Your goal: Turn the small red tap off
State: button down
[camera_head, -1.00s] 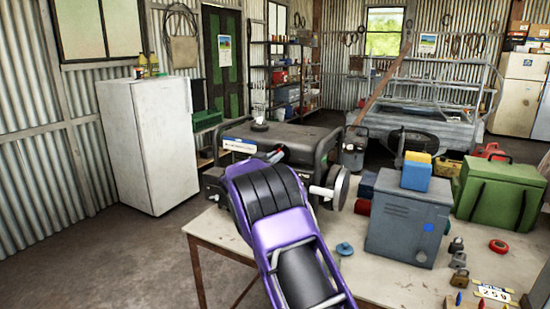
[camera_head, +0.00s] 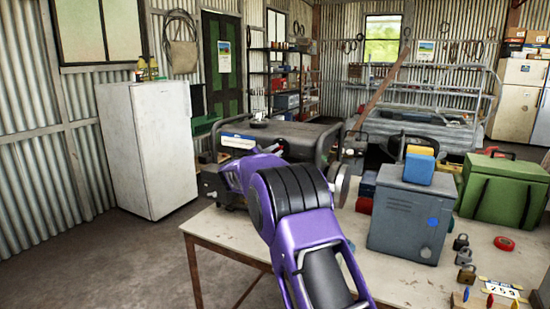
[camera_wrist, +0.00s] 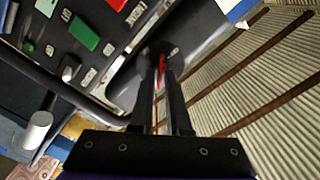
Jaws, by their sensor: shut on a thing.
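The small red tap (camera_wrist: 158,84) shows only as a thin red sliver between my fingers in the wrist view. My gripper (camera_wrist: 162,60) is shut on it, with its dark fingertips close against the black body of the generator (camera_wrist: 205,40). The fingers hide most of the tap, so its handle angle cannot be told. In the head view the generator (camera_head: 325,137) stands at the back left of the table, and my purple arm reaches across to its left front. My fingertips are hidden there behind my arm.
The generator's dark tube frame (camera_wrist: 82,100) and a panel with green switches (camera_wrist: 83,33) lie close to my gripper. A grey metal box (camera_head: 405,225) stands on the table (camera_head: 225,230) right of my arm. A green case (camera_head: 495,190) is farther right. A white fridge (camera_head: 148,145) stands left.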

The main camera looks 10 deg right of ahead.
jog(key=shift+f+m+b, duration=0.2)
jog(key=shift+m+b, duration=1.05)
jog(key=shift+m, duration=2.55)
jog(key=c, duration=1)
grip_release()
jog(key=shift+s, duration=0.1)
jog(key=v, duration=1.7)
